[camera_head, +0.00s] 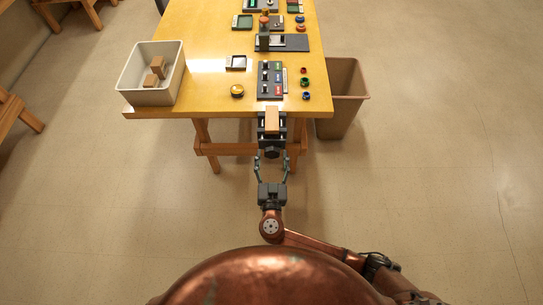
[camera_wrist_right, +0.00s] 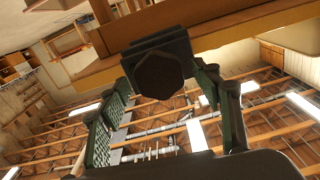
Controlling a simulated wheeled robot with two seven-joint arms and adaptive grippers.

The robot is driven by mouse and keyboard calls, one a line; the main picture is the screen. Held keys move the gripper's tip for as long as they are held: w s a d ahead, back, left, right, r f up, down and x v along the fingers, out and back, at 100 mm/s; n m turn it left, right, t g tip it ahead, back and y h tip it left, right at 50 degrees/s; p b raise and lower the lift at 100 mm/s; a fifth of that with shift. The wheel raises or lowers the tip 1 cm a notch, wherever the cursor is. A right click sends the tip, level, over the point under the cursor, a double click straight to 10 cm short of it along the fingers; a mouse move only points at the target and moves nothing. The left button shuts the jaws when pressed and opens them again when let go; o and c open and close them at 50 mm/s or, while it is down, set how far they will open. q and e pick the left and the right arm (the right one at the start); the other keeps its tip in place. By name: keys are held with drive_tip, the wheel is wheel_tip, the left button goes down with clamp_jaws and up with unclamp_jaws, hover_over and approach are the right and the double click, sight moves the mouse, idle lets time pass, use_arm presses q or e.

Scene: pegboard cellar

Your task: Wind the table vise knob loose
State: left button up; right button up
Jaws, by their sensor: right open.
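The dark table vise (camera_head: 262,132) is mounted at the front edge of the yellow table, with a light wooden block (camera_head: 271,119) in its jaws. Its dark, many-sided knob (camera_head: 271,153) faces me. In the right wrist view the knob (camera_wrist_right: 162,77) is seen nearly end-on. My right gripper (camera_head: 271,162) is open, its fingers pointing at the knob. In the right wrist view its fingers (camera_wrist_right: 162,108) stand to the left and right of the knob, with gaps visible. My left gripper is not in view.
The yellow table (camera_head: 205,100) holds a white bin (camera_head: 150,97) with wooden blocks at the left, a yellow round button (camera_head: 237,91), a dark panel (camera_head: 262,79) and several small coloured rings. A brown waste bin (camera_head: 345,100) stands right of the table. The floor around my arm is clear.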

drive_tip(key=shift+w, duration=0.2)
drive_tip(key=shift+c, duration=0.2)
drive_tip(key=c, duration=1.1)
